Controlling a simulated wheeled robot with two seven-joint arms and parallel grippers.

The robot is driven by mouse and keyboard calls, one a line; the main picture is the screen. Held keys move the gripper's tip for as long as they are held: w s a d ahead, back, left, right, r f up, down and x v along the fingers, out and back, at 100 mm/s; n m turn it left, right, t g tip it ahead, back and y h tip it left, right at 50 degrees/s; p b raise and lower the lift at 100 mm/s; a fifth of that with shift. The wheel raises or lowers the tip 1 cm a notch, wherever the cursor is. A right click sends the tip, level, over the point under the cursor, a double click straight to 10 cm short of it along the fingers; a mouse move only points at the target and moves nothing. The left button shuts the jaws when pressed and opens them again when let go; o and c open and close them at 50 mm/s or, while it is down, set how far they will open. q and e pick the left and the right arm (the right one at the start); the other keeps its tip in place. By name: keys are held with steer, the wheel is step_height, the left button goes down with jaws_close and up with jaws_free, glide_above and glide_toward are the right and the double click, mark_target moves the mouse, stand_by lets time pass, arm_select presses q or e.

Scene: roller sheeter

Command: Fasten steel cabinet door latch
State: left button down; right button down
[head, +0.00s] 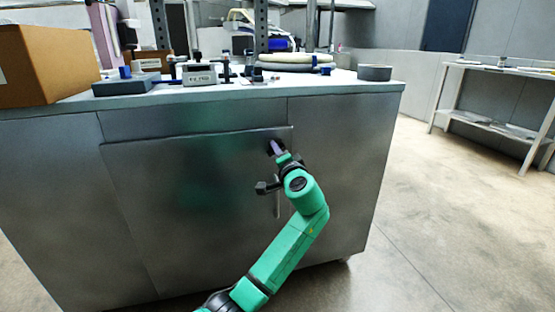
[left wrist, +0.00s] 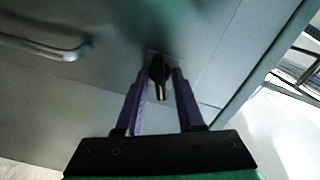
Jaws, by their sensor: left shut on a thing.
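The steel cabinet door (head: 180,200) fills much of the cabinet front in the head view, and it looks closed or nearly so. A bar handle shows in the left wrist view (left wrist: 45,46) and partly beside my arm in the head view (head: 278,200). The small black latch (left wrist: 159,82) is near the door's edge, between the purple fingers of my left gripper (left wrist: 161,73). The fingers close on its sides. In the head view my left gripper (head: 277,147) reaches the upper right of the door, and the latch is hard to make out. My right gripper is not in view.
The cabinet's worktop (head: 335,83) carries a cardboard box (head: 45,65), small devices and a dark round roll (head: 375,72). A white shelf table (head: 500,68) stands at right. The floor (head: 440,210) between is clear.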

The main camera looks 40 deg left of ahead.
arm_select(q)
steer(key=shift+f+n+b, duration=0.25)
steer(key=shift+n+b, duration=0.4)
steer(key=shift+n, duration=0.35)
steer(key=n+b, duration=0.3)
steer(key=n, duration=0.1)
steer(key=shift+n, duration=0.3)
steer(key=n+b, duration=0.3)
steer(key=shift+n, duration=0.3)
steer(key=shift+r+n, duration=0.15)
steer(key=shift+n, duration=0.45)
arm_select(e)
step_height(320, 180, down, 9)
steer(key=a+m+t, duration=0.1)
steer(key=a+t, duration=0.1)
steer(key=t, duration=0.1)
arm_select(q)
steer(key=shift+b, duration=0.35)
steer(key=shift+n+b, duration=0.35)
steer(key=shift+n, duration=0.55)
steer(key=shift+r, duration=0.1)
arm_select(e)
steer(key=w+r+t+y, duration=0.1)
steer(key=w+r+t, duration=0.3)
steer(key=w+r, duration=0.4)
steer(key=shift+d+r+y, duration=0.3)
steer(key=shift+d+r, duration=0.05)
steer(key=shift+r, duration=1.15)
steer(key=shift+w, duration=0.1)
